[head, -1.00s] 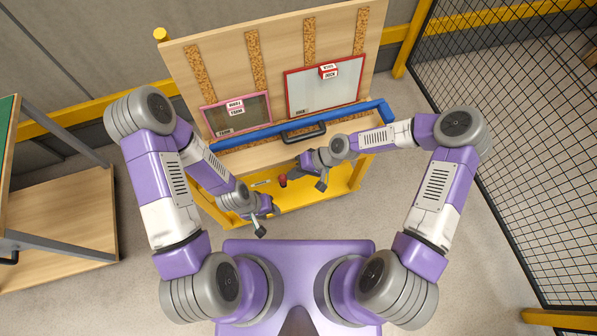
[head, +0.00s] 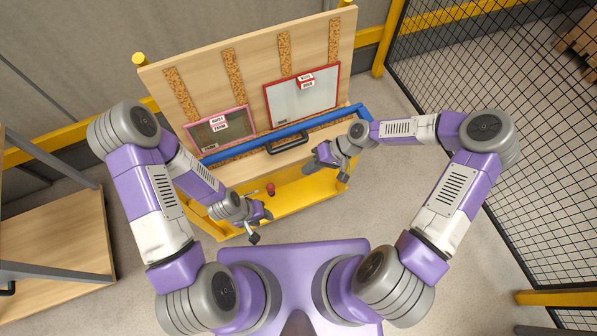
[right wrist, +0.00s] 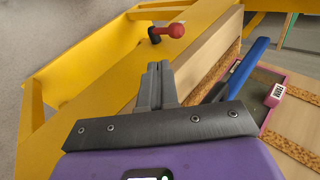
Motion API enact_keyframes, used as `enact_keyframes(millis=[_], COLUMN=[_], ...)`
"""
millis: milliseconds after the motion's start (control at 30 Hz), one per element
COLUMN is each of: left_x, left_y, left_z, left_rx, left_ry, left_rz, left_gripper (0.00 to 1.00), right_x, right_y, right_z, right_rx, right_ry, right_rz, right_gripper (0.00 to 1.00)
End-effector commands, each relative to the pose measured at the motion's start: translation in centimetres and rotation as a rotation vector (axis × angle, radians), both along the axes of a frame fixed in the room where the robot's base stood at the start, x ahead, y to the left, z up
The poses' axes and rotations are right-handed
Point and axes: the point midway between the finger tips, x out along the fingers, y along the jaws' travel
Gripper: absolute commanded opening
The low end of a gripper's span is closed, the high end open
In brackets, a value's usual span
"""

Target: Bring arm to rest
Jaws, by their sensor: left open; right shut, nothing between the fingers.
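My right arm comes in from the right in the head view, and its gripper (head: 310,167) is over the front of the yellow-framed bench. In the right wrist view its two fingers (right wrist: 157,83) are together with nothing between them. My left gripper (head: 264,217) is open and low at the bench's front left. A red knob on a dark stem (head: 270,189) is on the yellow bench frame between the grippers, touched by neither as far as I can tell. It also shows in the right wrist view (right wrist: 172,31), beyond the fingertips.
A wooden backboard (head: 205,72) holds a pink-framed pane (head: 222,130) and a red-framed pane (head: 303,98). A blue bar (head: 330,118) runs below them, with a black handle (head: 288,143) in front. A mesh fence (head: 480,70) stands right, a wooden cart (head: 60,240) left.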

Motion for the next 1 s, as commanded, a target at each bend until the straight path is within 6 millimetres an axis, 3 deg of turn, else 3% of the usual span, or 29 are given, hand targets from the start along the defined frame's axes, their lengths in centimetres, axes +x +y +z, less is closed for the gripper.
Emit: enact_keyframes(millis=[200, 533, 767, 1000], left_x=[0.0, 0.0, 0.0, 0.0], left_y=[0.0, 0.0, 0.0, 0.0], left_z=[0.5, 0.4, 0.4, 0.4], left_rx=[0.0, 0.0, 0.0, 0.0], left_ry=[0.0, 0.0, 0.0, 0.0], left_rz=[0.0, 0.0, 0.0, 0.0], left_gripper=[0.43, 0.43, 0.43, 0.43], right_x=[0.1, -0.4, -5.8, -11.1], right_y=[-1.2, -0.8, 1.6, -1.1], right_z=[1.5, 1.0, -3.8, -7.8], right_rx=[0.0, -0.004, -0.099, -0.311], right_ry=[0.0, 0.009, 0.077, 0.084], right_rz=[0.0, -0.006, -0.12, -0.288], right_gripper=[0.0, 0.0, 0.0, 0.0])
